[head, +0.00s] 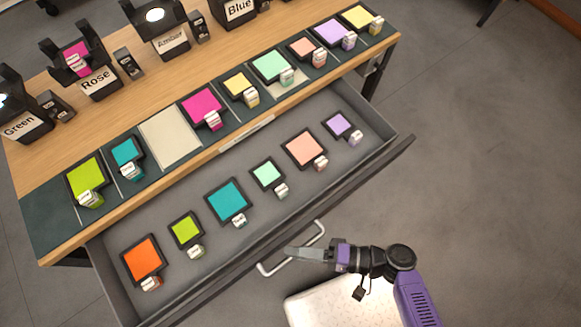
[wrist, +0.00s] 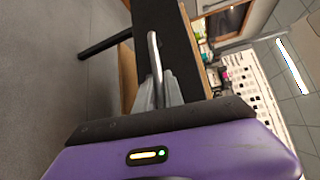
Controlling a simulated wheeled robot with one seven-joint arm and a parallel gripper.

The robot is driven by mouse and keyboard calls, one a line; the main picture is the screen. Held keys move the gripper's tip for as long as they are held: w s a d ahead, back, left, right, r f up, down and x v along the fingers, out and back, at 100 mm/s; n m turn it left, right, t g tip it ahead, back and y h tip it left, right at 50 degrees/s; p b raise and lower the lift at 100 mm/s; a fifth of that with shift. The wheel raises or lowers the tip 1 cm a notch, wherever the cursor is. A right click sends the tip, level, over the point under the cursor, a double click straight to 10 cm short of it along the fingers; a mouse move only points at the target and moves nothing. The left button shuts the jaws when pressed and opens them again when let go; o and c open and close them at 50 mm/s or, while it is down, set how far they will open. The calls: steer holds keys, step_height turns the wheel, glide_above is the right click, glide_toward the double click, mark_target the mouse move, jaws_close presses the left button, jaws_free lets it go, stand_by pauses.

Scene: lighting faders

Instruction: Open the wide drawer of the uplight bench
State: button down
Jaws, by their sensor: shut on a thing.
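The wide drawer (head: 378,158) of the wooden bench (head: 158,90) stands pulled well out in the head view. Inside it lie several framed colour filters, among them an orange one (head: 142,258), a teal one (head: 228,201) and a peach one (head: 303,147). The drawer's pale bar handle (head: 265,268) is on the front. My gripper (head: 296,254) is at the middle of the handle, shut on it. In the wrist view the handle (wrist: 153,50) runs in between the fingers (wrist: 158,95).
More colour filters, such as a magenta one (head: 203,106), lie along the bench's front strip. Labelled lamps, including Rose (head: 92,78) and Amber (head: 168,38), stand behind them. Grey floor (head: 490,150) is open to the right.

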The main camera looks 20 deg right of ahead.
steer(key=shift+d, duration=0.1)
steer(key=c, duration=1.7)
jaws_free()
steer(key=shift+s, duration=0.1)
steer(key=shift+b+v, duration=0.35)
steer(key=shift+v, duration=3.5)
